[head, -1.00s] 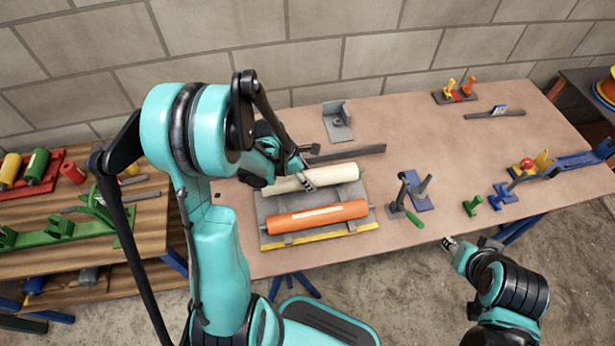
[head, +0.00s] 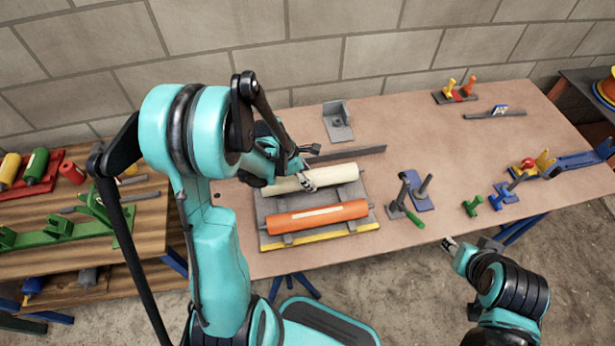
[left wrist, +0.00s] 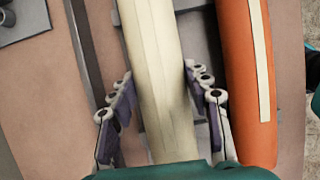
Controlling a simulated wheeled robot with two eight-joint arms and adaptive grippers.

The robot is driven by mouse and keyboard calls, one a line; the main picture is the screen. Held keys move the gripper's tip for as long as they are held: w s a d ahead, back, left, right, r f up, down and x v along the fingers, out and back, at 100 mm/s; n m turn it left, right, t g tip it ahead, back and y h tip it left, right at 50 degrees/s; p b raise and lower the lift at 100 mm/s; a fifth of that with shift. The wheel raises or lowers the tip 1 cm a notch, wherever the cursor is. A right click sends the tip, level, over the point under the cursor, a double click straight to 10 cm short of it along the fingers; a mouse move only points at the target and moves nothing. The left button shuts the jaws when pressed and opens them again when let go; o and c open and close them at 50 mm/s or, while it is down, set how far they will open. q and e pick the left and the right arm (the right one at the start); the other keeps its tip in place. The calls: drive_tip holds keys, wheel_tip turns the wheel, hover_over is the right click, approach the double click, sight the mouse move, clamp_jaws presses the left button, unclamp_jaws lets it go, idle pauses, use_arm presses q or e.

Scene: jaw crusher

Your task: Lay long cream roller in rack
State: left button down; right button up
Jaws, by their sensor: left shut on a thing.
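The long cream roller (head: 338,174) lies lengthwise over the back part of the grey rack (head: 366,224), behind the orange roller (head: 340,212). In the left wrist view the fingers (left wrist: 158,72) stand on both sides of the cream roller (left wrist: 160,40), with the orange roller (left wrist: 245,70) to the right.
A dark flat bar (head: 350,154) lies just behind the cream roller, and a grey bracket (head: 338,122) stands farther back. A green-handled tool and blue stand (head: 418,192) are right of the rack.

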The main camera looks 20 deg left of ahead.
use_arm(q)
drive_tip(key=shift+f+b, duration=1.35)
drive_tip(key=shift+f, duration=0.1)
drive_tip(key=c, duration=0.6)
unclamp_jaws()
drive_tip(key=shift+c, duration=0.2)
drive_tip(key=v, duration=1.2)
drive_tip(key=s+d+r+m+t+y, duration=0.1)
drive_tip(key=s+d+m, duration=0.4)
drive_tip(key=m, duration=0.7)
drive_tip(key=s+d+r+m+t+y, duration=0.2)
drive_tip(key=s+d+r+m, duration=0.3)
drive_tip(key=m, duration=0.8)
drive_tip(key=shift+t+y, duration=0.3)
drive_tip(key=shift+t, duration=0.4)
